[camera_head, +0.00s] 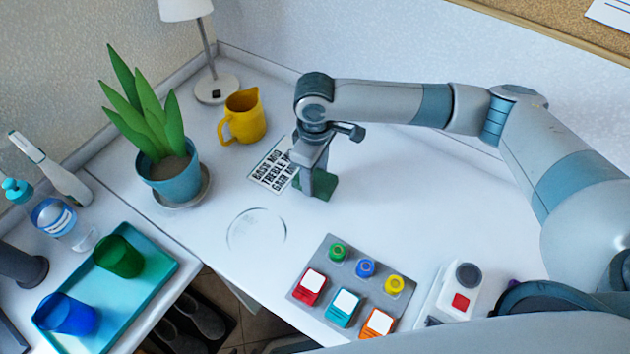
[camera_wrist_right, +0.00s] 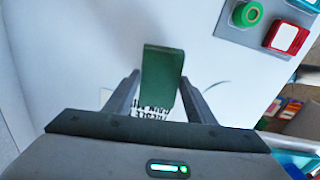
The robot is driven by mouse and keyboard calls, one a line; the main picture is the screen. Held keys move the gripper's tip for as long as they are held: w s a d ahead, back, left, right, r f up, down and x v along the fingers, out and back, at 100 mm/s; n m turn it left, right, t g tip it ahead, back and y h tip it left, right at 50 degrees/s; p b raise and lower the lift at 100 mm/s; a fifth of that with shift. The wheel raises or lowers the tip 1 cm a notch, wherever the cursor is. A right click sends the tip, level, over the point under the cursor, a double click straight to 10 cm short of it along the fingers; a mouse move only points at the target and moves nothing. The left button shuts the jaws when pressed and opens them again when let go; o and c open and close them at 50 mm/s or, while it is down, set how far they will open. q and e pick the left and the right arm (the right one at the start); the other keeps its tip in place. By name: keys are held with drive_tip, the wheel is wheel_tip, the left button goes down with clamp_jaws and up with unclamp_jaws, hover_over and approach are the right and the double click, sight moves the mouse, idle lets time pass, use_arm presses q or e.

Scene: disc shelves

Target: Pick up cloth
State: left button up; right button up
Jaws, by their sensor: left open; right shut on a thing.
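A dark green cloth (camera_head: 325,186), looking like a stiff, flat-sided piece, is at the fingertips of my right gripper (camera_head: 311,188), near the middle of the white table. In the right wrist view the green cloth (camera_wrist_right: 162,72) sits between the two fingers of my right gripper (camera_wrist_right: 160,78), which is shut on it. The gripper points down and hides part of the cloth. I cannot tell whether the cloth touches the table. My left gripper's fingers do not show in either view.
A printed card (camera_head: 272,168) lies left of the cloth, partly behind the gripper. A yellow mug (camera_head: 245,115), potted plant (camera_head: 168,180) and lamp (camera_head: 214,88) stand further left. A button panel (camera_head: 330,262) is in front. A teal tray (camera_head: 150,262) holds green and blue cups.

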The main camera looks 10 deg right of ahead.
use_arm(q)
drive_tip(key=shift+t+h, duration=0.3)
drive_tip(key=shift+t, duration=0.5)
drive_tip(key=w+d, duration=0.1)
drive_tip(key=w+d+r, duration=0.1)
drive_tip(key=w, duration=0.1)
drive_tip(key=w+r+b, duration=0.1)
drive_tip(key=shift+w+d+r, duration=0.2)
drive_tip(key=shift+w+d, duration=0.1)
drive_tip(key=shift+d, duration=0.1)
use_arm(e)
drive_tip(key=s+d+r, duration=0.7)
drive_tip(key=s+d, duration=0.1)
drive_tip(key=shift+s+r, duration=0.2)
drive_tip(key=shift+s, duration=0.05)
use_arm(q)
drive_tip(key=shift+a, duration=0.1)
